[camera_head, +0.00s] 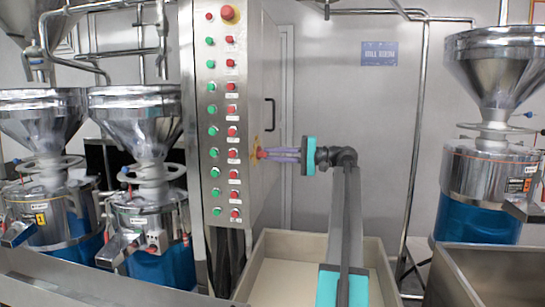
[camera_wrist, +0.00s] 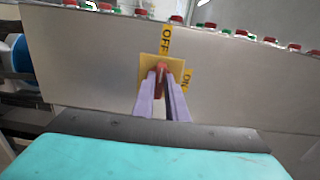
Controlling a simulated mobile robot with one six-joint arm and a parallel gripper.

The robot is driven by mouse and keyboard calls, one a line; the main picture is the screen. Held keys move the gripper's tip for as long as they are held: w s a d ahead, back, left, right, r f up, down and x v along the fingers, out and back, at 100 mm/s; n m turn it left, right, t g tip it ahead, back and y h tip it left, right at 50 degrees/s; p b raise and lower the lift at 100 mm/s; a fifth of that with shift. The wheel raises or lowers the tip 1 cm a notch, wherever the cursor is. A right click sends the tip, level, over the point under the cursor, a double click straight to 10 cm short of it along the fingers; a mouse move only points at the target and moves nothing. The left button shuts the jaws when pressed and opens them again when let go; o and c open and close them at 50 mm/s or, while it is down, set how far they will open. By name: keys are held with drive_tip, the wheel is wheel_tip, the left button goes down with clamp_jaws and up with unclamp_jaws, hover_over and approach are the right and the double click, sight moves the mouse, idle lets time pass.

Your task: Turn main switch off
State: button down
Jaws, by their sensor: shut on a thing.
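The main switch is a red handle (camera_wrist: 160,70) on a yellow plate (camera_wrist: 147,67) on the side of the steel control cabinet (camera_head: 223,130). In the wrist view, the OFF label (camera_wrist: 166,39) is above the plate and the ON label (camera_wrist: 187,79) is to its right. The handle's visible part runs roughly up and down in that view, roughly in line with OFF; its far end is hard to make out. My gripper (camera_head: 266,154) has purple fingers, which also show in the wrist view (camera_wrist: 161,82). They are shut on the red handle, one on each side.
The cabinet front carries rows of green and red buttons and a red emergency knob (camera_head: 230,14). Steel grinders with funnels stand at left (camera_head: 140,150) and right (camera_head: 495,130). A pale open bin (camera_head: 290,243) is below my arm.

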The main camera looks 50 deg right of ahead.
drive_tip(key=shift+s+f, duration=0.1)
drive_tip(key=shift+f, duration=0.1)
drive_tip(key=c, duration=1.8)
unclamp_jaws()
drive_tip(key=shift+r, duration=0.1)
drive_tip(key=shift+o, duration=0.2)
drive_tip(key=b+v, duration=0.1)
drive_tip(key=v, duration=1.2)
drive_tip(key=shift+s+b, duration=0.35)
drive_tip(key=shift+d, duration=0.2)
